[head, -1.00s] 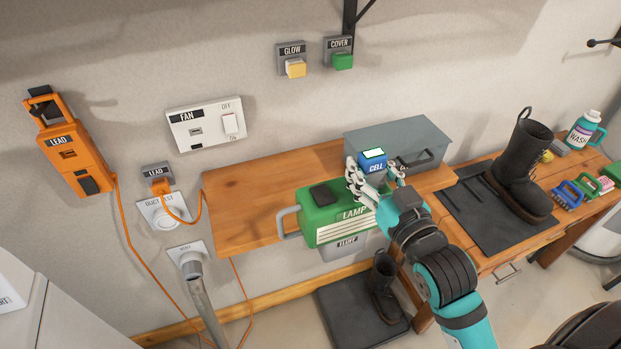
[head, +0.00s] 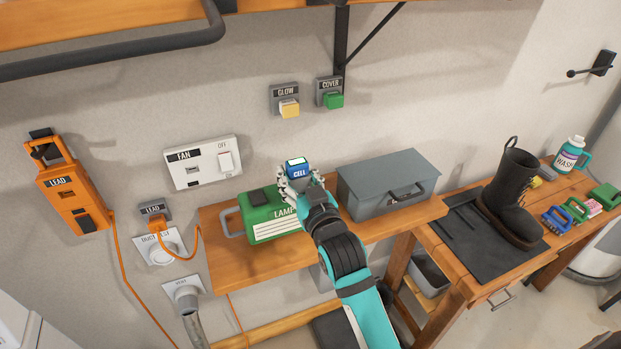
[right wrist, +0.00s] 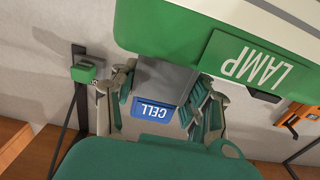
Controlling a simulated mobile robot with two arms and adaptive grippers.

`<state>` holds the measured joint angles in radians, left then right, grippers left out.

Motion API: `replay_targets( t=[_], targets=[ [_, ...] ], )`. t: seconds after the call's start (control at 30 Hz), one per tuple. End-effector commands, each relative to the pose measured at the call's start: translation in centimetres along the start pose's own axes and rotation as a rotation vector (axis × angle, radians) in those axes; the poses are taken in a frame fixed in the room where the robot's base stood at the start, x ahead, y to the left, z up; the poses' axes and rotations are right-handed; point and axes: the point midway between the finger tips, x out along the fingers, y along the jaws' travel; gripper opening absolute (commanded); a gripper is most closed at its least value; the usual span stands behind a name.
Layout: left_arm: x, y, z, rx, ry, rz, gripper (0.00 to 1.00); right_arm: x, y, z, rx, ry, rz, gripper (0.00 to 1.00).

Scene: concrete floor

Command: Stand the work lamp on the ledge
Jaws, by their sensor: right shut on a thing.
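The work lamp (head: 268,222) is a green box with a white-lined front, a LAMP label and a grey handle on its left. It looks level and upright over the left part of the wooden ledge (head: 240,268); I cannot tell whether its base touches. My right gripper (head: 299,178) is shut at the lamp's right end, by the blue CELL block (head: 298,169). In the right wrist view the fingers (right wrist: 162,88) flank the grey block with the CELL label (right wrist: 154,112), beside the green lamp body (right wrist: 190,38). My arm hides the lamp's right end. My left gripper is out of view.
A grey metal box (head: 385,185) stands on the ledge right of my gripper. The FAN switch panel (head: 202,162) and the LEAD plug (head: 156,220) are on the wall at left. A workbench with a boot (head: 512,200) stands at right.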

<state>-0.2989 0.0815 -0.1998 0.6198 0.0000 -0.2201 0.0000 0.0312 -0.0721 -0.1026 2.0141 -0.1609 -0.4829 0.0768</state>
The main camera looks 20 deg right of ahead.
Motion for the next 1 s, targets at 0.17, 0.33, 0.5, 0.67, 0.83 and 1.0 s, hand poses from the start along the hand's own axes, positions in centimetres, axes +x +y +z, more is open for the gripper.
replay_targets(
  t=[0.17, 0.33, 0.5, 0.67, 0.83, 1.0],
  targets=[
    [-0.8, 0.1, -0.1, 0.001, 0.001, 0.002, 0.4, 0.0, -0.1, 1.2, 0.003, 0.005, -0.001, 0.0],
    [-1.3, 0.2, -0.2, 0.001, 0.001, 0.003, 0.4, 0.0, -0.1, 2.8, 0.004, 0.009, -0.001, 0.0],
    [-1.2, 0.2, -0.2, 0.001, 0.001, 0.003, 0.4, 0.0, -0.1, 3.0, 0.004, 0.012, -0.001, 0.0],
    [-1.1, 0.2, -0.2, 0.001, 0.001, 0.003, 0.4, 0.0, -0.1, 3.1, 0.004, 0.011, -0.001, 0.0],
    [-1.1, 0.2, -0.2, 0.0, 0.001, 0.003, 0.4, 0.0, 0.0, 3.6, 0.001, 0.0, 0.0, 0.64],
    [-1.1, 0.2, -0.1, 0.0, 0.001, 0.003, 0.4, 0.0, 0.0, 3.6, 0.001, 0.0, 0.0, 0.69]
  ],
)
